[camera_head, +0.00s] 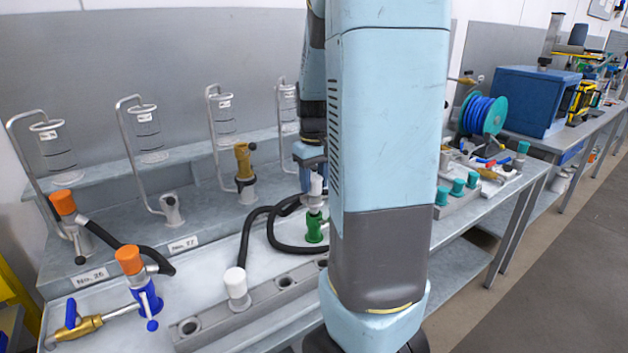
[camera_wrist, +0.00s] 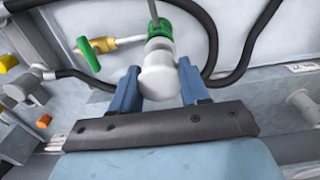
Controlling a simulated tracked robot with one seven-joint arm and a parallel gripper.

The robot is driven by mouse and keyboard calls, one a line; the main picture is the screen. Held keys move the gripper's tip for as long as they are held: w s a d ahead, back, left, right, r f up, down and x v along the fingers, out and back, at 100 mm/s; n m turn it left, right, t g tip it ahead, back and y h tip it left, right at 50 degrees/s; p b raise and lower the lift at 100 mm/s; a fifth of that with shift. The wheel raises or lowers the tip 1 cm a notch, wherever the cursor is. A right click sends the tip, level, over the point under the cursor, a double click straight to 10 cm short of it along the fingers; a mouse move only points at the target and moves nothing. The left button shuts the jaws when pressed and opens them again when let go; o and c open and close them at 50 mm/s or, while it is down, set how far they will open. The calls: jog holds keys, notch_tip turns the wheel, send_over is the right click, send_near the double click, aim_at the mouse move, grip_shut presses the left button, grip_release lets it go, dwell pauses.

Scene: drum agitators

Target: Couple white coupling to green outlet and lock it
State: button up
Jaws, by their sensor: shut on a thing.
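My gripper (camera_head: 311,160) is shut on the white coupling (camera_wrist: 157,76), with one blue finger on each side of it in the wrist view. The coupling also shows in the head view (camera_head: 316,184), below the fingers and upright. The green outlet (camera_head: 315,229) stands directly beneath it. In the wrist view the outlet (camera_wrist: 160,29) shows just beyond the coupling, with a brass pipe and a green valve handle (camera_wrist: 87,54) beside it. The coupling and outlet look in line and very close or touching; I cannot tell whether the coupling is seated. Its locking part is not clearly visible.
Black hoses (camera_head: 248,238) curve around the outlet. A grey holder block (camera_head: 205,322) carries another white-topped piece (camera_head: 236,282). An orange-topped coupling (camera_head: 130,260) stands on a blue outlet (camera_head: 147,298) at left. My arm hides the bench to the right.

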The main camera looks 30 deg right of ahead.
aim_at(314, 190)
jog(key=shift+f, duration=0.3)
jog(key=shift+f, duration=0.85)
jog(key=shift+f, duration=0.35)
dwell(0.7)
jog(key=o, duration=1.4)
jog(key=shift+c, duration=0.2)
jog(key=shift+c, duration=0.4)
jog(key=shift+r, duration=5)
